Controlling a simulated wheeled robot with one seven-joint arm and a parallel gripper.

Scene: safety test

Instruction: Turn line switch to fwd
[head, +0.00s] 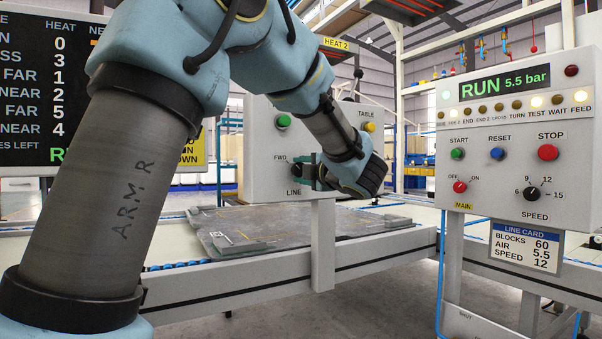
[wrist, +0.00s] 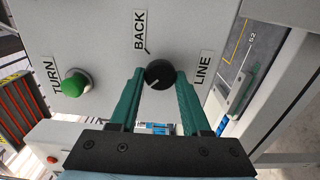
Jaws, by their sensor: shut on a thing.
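The line switch is a black round knob (wrist: 160,74) on a grey control box (head: 262,165). In the wrist view a pale mark on the knob points to the lower left, away from the BACK label (wrist: 139,30). The LINE label (wrist: 203,67) is to the knob's right. In the head view my gripper (head: 307,171) partly hides the knob.
A green TURN button (wrist: 75,83) is on the same box, as is a yellow TABLE button (head: 369,127). Below is a frame with a dark plate (head: 280,226).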

